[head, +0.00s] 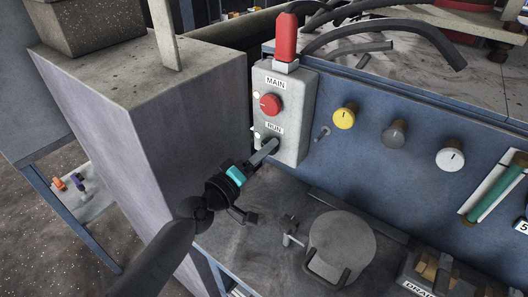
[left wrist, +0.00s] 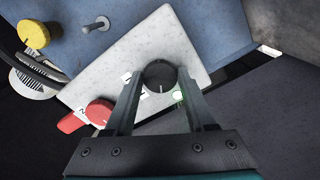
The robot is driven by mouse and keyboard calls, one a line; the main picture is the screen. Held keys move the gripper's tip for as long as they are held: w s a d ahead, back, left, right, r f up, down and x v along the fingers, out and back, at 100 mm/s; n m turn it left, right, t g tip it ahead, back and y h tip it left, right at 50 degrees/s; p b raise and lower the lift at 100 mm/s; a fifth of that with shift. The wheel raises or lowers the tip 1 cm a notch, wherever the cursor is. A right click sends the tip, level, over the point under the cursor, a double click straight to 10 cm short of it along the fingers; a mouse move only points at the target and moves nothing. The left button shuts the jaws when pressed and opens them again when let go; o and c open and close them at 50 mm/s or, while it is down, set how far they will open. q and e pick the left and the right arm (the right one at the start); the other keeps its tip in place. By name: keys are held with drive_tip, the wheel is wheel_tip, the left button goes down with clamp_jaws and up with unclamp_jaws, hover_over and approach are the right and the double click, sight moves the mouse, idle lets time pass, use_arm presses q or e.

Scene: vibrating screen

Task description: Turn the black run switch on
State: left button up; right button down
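The black run switch (left wrist: 159,75) is a round knob with a white mark, on a pale grey control box (head: 292,115). In the left wrist view it sits between the two fingertips of my left gripper (left wrist: 159,82), with what looks like a narrow gap on each side. In the head view my left gripper (head: 268,150) reaches the lower part of the box, just below the RUN label (head: 274,128), and its fingers mostly hide the switch. A lit green lamp (left wrist: 179,96) shows beside the switch. My right gripper is not in view.
The red MAIN knob (head: 270,104) is above the switch, with a red beacon (head: 286,38) on top of the box. A grey block (head: 150,120) stands close on the left. Yellow (head: 345,116), grey and white knobs are on the blue panel at right.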

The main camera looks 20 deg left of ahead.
use_arm(q)
drive_tip(key=o, duration=0.4)
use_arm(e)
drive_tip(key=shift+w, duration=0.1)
use_arm(q)
drive_tip(key=shift+o, duration=0.2)
drive_tip(key=b+v, duration=0.2)
drive_tip(key=v, duration=1.3)
drive_tip(key=shift+s, duration=0.15)
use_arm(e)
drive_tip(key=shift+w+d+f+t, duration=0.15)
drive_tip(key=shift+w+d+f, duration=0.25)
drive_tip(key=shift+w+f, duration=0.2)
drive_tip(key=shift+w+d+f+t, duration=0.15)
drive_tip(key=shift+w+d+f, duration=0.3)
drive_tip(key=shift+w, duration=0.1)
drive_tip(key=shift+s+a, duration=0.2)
